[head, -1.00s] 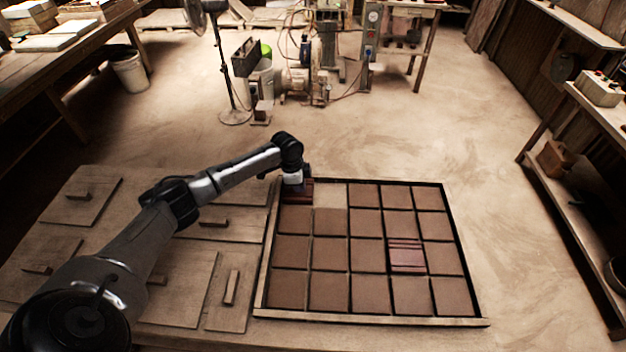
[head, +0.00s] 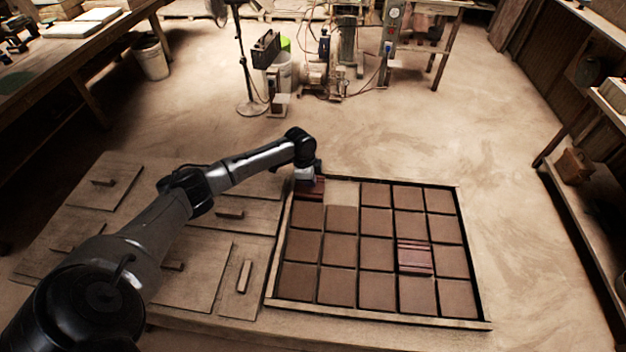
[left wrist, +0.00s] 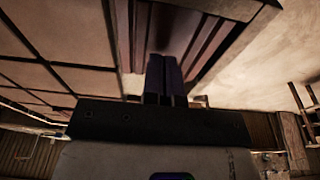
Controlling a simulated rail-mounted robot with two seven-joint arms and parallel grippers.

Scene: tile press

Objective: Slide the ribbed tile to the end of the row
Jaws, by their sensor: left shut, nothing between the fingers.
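A dark red ribbed tile (head: 310,194) lies in the far left corner of the framed tile tray (head: 375,317). A bare slot (head: 342,193) is to its right in the same row. A second ribbed tile (head: 414,258) lies among plain tiles toward the middle right. My left gripper (head: 310,179) is at the far left corner, over the first ribbed tile and partly hiding it. In the left wrist view its fingers (left wrist: 165,75) are together and empty, against or just above the ribs of the tile (left wrist: 205,40); contact is unclear. My right gripper is out of view.
Plain brown tiles (head: 338,249) fill the other visible slots of the tray. Wooden boards with handles (head: 240,288) lie on the table left of the tray, under my left arm. Open floor (head: 400,135) lies beyond the tray, and a shelf (head: 590,225) stands at right.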

